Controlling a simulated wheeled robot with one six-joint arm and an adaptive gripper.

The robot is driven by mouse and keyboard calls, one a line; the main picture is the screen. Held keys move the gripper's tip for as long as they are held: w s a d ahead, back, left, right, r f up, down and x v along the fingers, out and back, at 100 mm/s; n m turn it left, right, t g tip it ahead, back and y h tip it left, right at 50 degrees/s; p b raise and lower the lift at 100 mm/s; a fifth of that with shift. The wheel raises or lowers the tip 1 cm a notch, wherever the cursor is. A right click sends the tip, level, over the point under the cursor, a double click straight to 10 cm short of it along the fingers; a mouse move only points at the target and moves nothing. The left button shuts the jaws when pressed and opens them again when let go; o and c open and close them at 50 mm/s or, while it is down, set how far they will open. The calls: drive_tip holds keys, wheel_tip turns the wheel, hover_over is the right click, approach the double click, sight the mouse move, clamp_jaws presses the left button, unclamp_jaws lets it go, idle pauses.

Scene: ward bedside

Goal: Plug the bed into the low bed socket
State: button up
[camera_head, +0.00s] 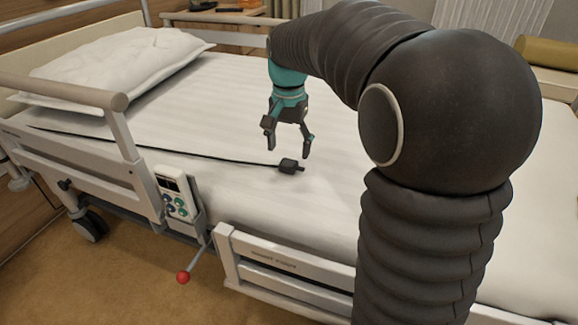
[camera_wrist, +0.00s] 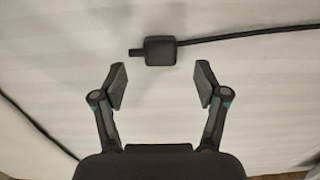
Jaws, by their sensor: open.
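The black plug (camera_head: 289,166) lies on the white mattress, with its black cord (camera_head: 200,156) running left across the bed toward the left edge. My gripper (camera_head: 288,144) is open and empty above the mattress, close to the plug. In the wrist view the plug (camera_wrist: 160,50) sits beyond the open fingertips (camera_wrist: 160,85), roughly centred between them, with its narrow end pointing left and its cord going right. The fingers do not touch it. I cannot make out the low bed socket in either view.
The bed's side rails (camera_head: 60,90) and (camera_head: 275,262) run along the near side. A hand control (camera_head: 176,193) hangs between them, near a red-knobbed lever (camera_head: 183,277). A pillow (camera_head: 115,62) lies at the far left. The mattress around the plug is clear.

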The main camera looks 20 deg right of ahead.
sight(289, 162)
wheel_tip(289, 162, down, 4)
drive_tip(key=shift+f, duration=0.2)
drive_tip(key=c, duration=1.2)
